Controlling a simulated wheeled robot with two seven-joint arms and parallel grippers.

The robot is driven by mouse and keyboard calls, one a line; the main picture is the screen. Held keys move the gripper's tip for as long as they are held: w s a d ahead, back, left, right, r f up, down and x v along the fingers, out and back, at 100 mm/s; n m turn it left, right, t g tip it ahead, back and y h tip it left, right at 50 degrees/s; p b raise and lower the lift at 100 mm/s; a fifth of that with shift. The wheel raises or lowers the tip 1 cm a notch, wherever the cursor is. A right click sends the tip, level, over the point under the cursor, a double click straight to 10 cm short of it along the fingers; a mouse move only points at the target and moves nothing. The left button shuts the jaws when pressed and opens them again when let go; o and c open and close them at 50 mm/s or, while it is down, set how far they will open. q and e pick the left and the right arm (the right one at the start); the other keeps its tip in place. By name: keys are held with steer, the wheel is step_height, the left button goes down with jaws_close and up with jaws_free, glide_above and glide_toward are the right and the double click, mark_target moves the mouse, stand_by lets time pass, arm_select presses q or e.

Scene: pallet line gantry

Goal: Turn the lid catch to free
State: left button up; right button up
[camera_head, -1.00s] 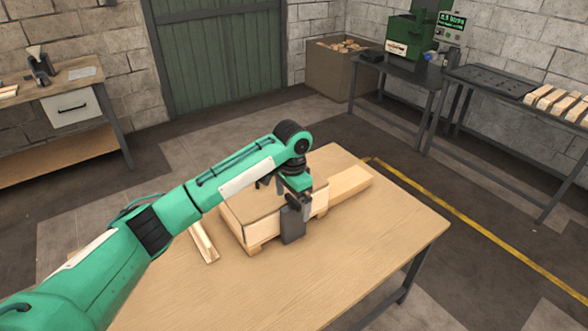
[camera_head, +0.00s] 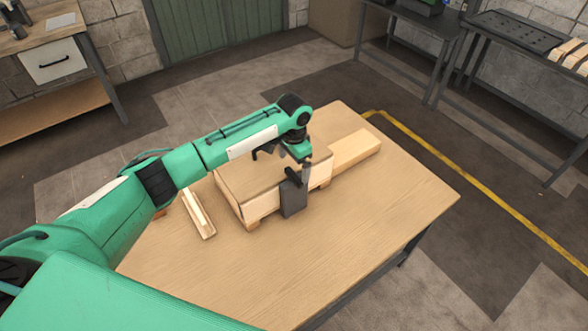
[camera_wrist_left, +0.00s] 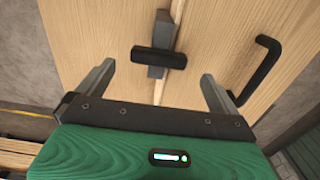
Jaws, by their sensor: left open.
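A wooden crate (camera_head: 232,190) with a closed lid stands on the wooden table. The lid catch (camera_wrist_left: 158,59) shows in the left wrist view as a black bar lying crosswise over a grey metal strip on pale wood, near a seam. My left gripper (camera_wrist_left: 158,71) is open, its two grey fingers apart, one to each side of the catch and not touching it in the picture. In the head view my left gripper (camera_head: 302,170) hangs over the crate's near right side, above a dark grey block (camera_head: 293,199). My right gripper is not in view.
A black handle (camera_wrist_left: 258,68) sits on the wood right of the catch. A wooden block (camera_head: 355,149) lies beyond the crate and a narrow wooden piece (camera_head: 199,211) to its left. The table's front (camera_head: 350,240) is clear. Dark benches (camera_head: 510,40) stand at the back right.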

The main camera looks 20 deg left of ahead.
mark_target(294, 175)
arm_select(q)
steer(key=shift+f+p, duration=0.35)
steer(key=shift+f, duration=2)
steer(key=shift+d, duration=0.1)
steer(key=c, duration=1)
